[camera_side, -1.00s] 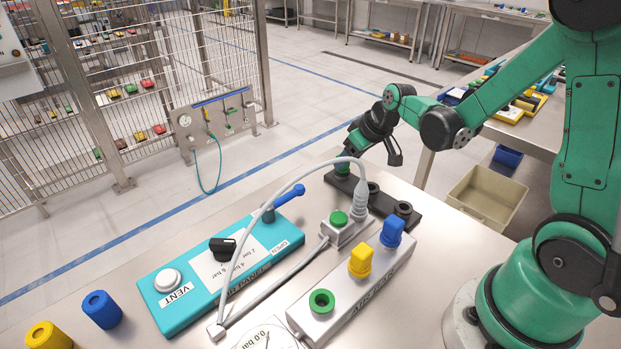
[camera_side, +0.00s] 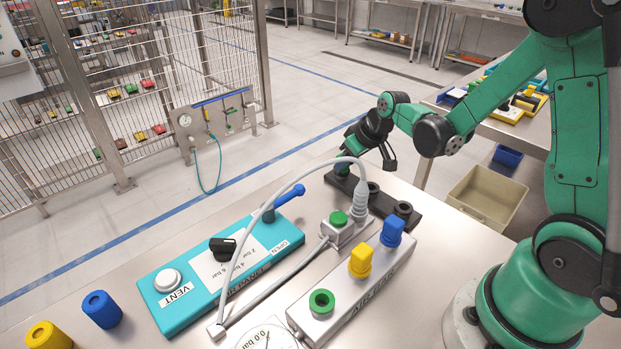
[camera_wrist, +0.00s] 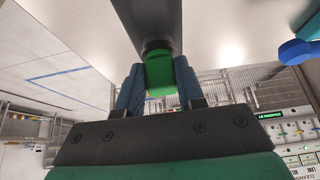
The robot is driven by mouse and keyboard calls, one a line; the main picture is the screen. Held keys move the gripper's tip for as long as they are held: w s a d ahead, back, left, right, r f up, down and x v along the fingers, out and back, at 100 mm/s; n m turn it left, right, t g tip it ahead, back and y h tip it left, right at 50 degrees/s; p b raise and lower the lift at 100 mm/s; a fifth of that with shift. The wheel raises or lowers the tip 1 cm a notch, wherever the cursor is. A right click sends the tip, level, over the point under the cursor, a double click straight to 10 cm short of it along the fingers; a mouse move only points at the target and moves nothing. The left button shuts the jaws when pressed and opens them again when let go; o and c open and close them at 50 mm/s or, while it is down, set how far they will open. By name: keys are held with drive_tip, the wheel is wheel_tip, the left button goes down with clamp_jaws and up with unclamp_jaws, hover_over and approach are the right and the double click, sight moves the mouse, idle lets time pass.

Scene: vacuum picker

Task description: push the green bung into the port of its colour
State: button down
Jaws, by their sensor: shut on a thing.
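The green bung (camera_wrist: 158,80) is between the two blue fingers of my gripper (camera_wrist: 159,90), which is shut on it. In the wrist view its far end meets a dark collar on the black rack (camera_wrist: 147,18); I cannot tell how deep it sits. In the side view my gripper (camera_side: 345,163) is at the far end of the black rack (camera_side: 416,222), and the bung is mostly hidden there. The green-ringed port (camera_side: 321,302) is empty at the near end of the grey air bar (camera_side: 345,308).
A yellow bung (camera_side: 360,262) and a blue bung (camera_side: 392,232) stand on the air bar. A grey hose (camera_side: 240,245) arches over the teal panel (camera_side: 180,312). A small box with a green button (camera_side: 338,218) is beside the rack. Blue (camera_side: 101,309) and yellow (camera_side: 47,337) cylinders stand front left.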

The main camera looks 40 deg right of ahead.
sight(347, 170)
drive_tip(key=shift+r, duration=0.15)
drive_tip(key=shift+r, duration=2.35)
drive_tip(key=shift+a, duration=0.1)
drive_tip(key=shift+s+a+r, duration=0.1)
drive_tip(key=shift+s+a, duration=0.15)
drive_tip(key=shift+a, duration=0.05)
drive_tip(key=s+a+r, duration=0.3)
drive_tip(key=s+a, duration=0.6)
drive_tip(key=a, duration=0.3)
drive_tip(key=s+a+r, duration=0.2)
drive_tip(key=s+a, duration=0.7)
drive_tip(key=a, duration=0.2)
drive_tip(key=f, duration=0.4)
drive_tip(key=shift+w+a, duration=0.15)
drive_tip(key=shift+w, duration=0.1)
drive_tip(key=shift+f, duration=0.9)
